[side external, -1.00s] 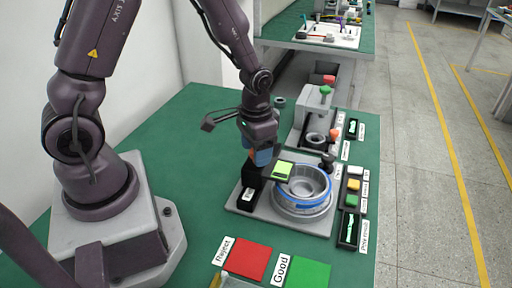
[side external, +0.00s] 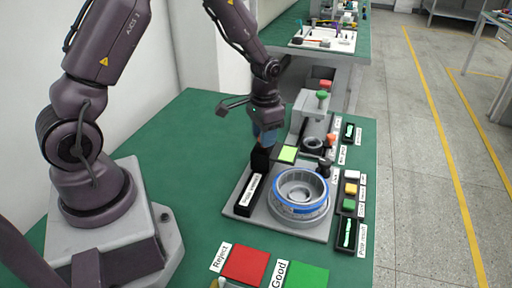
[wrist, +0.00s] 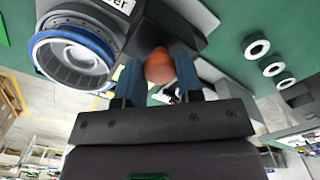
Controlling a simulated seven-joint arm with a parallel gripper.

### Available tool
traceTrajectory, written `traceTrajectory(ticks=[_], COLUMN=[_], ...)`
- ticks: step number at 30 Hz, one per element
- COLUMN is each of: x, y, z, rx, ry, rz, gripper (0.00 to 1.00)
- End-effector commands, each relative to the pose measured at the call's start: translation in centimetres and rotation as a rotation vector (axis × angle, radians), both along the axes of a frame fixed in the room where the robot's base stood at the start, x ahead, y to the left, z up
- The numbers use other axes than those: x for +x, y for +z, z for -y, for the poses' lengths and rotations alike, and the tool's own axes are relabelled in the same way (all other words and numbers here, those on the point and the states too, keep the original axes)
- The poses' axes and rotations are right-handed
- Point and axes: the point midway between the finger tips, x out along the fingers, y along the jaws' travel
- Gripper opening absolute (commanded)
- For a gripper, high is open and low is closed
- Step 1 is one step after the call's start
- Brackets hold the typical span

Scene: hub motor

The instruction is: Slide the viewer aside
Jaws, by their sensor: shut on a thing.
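The viewer (side external: 288,154) is a bright green-yellow screen on a black carriage at the back end of a black labelled rail (side external: 248,195). It stands behind the hub motor (side external: 300,189), a grey ring with a blue band, which is uncovered from above. My gripper (side external: 265,140) is over the carriage. In the wrist view, its blue fingers (wrist: 158,75) are shut on the viewer's orange knob (wrist: 159,66). The viewer's dark body (wrist: 150,35) is beyond the knob, and the hub motor (wrist: 73,55) is at upper left. The knob is hidden in the side view.
A grey fixture with red and green knobs (side external: 320,110) stands close behind the viewer. Buttons (side external: 350,190) line the right side. A red Reject pad (side external: 246,265) and green Good pad (side external: 306,275) lie in front. The table's left part is clear.

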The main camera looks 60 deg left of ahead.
Motion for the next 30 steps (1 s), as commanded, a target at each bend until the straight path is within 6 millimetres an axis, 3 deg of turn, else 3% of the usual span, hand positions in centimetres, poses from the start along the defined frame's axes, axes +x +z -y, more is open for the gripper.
traceTrajectory(ticks=[6,16,17,20,30], x=[2.3,2.6,2.6,2.5,2.4], y=[0.1,0.1,0.1,0.1,0.3], z=[-2.2,-2.6,-2.6,-2.6,-2.4], rx=[0.000,0.005,0.005,0.005,0.002], ry=[0.000,0.001,0.001,0.001,0.000], rz=[0.005,0.012,0.012,0.010,0.006], gripper=[0.00,0.00,0.35,0.58,0.59])
